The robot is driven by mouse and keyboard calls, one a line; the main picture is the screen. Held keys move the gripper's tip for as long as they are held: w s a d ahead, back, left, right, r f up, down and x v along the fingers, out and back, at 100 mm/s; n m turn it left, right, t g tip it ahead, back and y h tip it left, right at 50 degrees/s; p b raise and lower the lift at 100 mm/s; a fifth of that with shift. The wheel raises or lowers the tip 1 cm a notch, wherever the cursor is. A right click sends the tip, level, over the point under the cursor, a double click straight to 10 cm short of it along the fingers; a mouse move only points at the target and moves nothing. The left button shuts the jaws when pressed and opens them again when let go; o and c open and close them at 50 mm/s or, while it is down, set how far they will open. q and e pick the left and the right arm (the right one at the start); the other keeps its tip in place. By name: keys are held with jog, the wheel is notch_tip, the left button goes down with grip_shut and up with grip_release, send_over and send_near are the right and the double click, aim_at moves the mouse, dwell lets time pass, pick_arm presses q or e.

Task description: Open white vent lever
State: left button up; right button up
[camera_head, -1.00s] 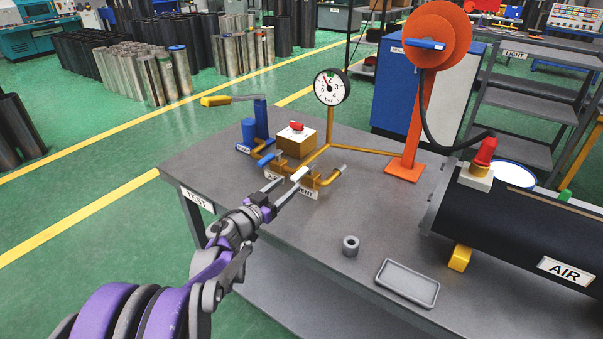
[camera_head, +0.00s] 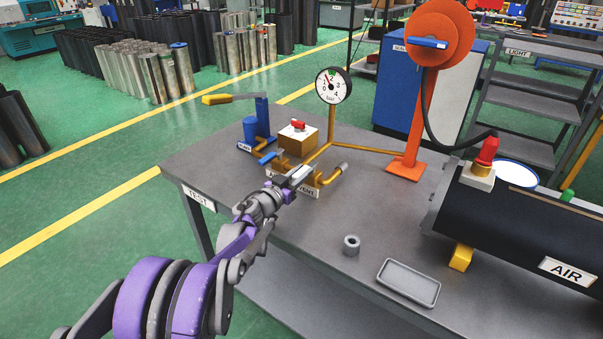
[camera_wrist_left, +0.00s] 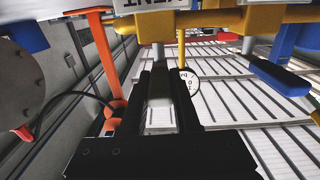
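The white vent lever (camera_head: 301,172) sticks out from the brass pipework on the test bench, above a partly covered label. My left gripper (camera_head: 292,178) is at this lever, with its fingers on both sides of it. In the left wrist view the lever (camera_wrist_left: 158,82) lies between the black fingers of the gripper (camera_wrist_left: 165,90) and fills most of the narrow gap. The fingers look shut on it, though their contact is hard to see. The VENT label (camera_wrist_left: 150,4) is upside down at the top there. My right gripper is not in view.
A blue lever (camera_head: 269,157) and the brass block with a red knob (camera_head: 297,137) are close by. A gauge (camera_head: 333,86) stands behind. A grey ring (camera_head: 351,245), a tray (camera_head: 408,282) and the black AIR cylinder (camera_head: 520,222) are to the right. The bench front is clear.

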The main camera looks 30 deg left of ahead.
pick_arm(q)
grip_shut()
dwell(1.0)
